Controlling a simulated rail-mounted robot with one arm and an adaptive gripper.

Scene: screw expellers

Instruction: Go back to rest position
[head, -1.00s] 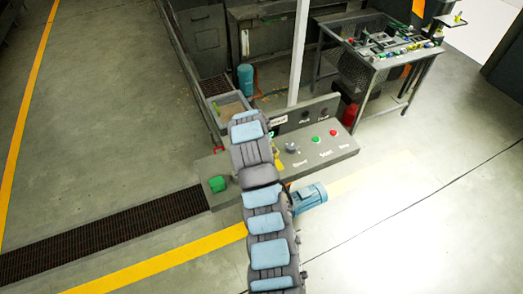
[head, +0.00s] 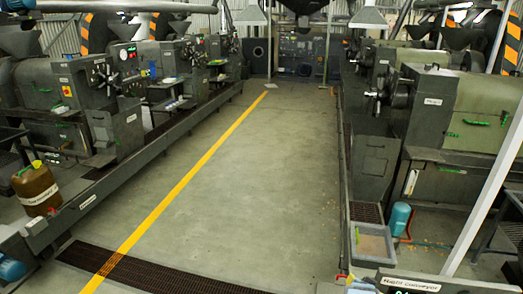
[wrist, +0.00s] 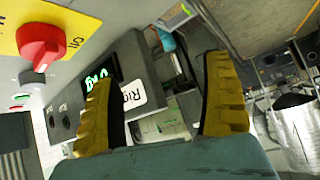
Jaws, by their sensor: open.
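My gripper (wrist: 165,105) shows in the wrist view with its two yellow ridged fingers spread apart. It is open and nothing is between the fingers. A red rotary knob (wrist: 42,46) on a yellow plate is at the upper left of the wrist view, apart from the fingers. A dark panel with a green-lit display (wrist: 97,76) and a white label (wrist: 131,94) lies beyond the fingers. In the head view my gripper is not visible. The right conveyor panel (head: 410,286) is at the bottom right edge there.
Screw expellers (head: 90,90) line the left side and another (head: 440,105) stands at right. The aisle floor (head: 270,160) between them is clear. A floor grate (head: 150,270), a brown jerrycan (head: 38,190), a blue cylinder (head: 399,218) and a grey bin (head: 372,243) are nearby.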

